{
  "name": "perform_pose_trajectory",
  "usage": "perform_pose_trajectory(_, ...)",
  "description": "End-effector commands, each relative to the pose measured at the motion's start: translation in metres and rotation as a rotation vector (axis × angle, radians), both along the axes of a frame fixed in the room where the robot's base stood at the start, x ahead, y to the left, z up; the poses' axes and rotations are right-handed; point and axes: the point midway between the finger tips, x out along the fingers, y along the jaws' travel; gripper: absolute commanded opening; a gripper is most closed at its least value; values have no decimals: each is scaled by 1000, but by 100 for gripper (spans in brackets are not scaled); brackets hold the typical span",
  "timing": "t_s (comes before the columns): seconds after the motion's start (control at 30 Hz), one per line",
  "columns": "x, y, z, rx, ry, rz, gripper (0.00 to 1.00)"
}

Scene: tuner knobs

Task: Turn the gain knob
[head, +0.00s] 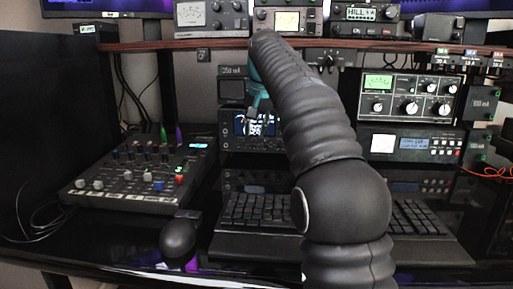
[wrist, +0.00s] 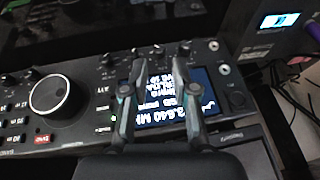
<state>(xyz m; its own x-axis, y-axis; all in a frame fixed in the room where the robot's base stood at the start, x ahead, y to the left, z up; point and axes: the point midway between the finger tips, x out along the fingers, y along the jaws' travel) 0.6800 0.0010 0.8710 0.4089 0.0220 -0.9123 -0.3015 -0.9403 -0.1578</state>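The transceiver (head: 232,130) stands in the middle of the desk, partly behind my arm in the head view. I cannot read which control is the gain knob. My gripper (wrist: 154,50) is open, its two fingers apart in front of the screen and pointing toward the row of small knobs. In the head view my gripper is mostly hidden behind my arm.
A mixer (head: 140,178) with several knobs sits at left. A keyboard (head: 250,215) and a mouse (head: 178,238) lie in front. More radio units (head: 410,98) stand at right, under a shelf (head: 150,46). Cables (wrist: 295,85) hang beside the transceiver.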

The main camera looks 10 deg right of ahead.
Motion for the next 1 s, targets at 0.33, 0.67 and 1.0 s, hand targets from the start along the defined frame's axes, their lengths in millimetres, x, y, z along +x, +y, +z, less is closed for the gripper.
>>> perform_pose_trajectory(0.33, 19, -1, -43, 0, 1, -3, 28)
perform_pose_trajectory(0.67, 21, -2, -47, 0, 1, -4, 28)
perform_pose_trajectory(1.0, 21, -2, -47, -1, 1, -5, 0)
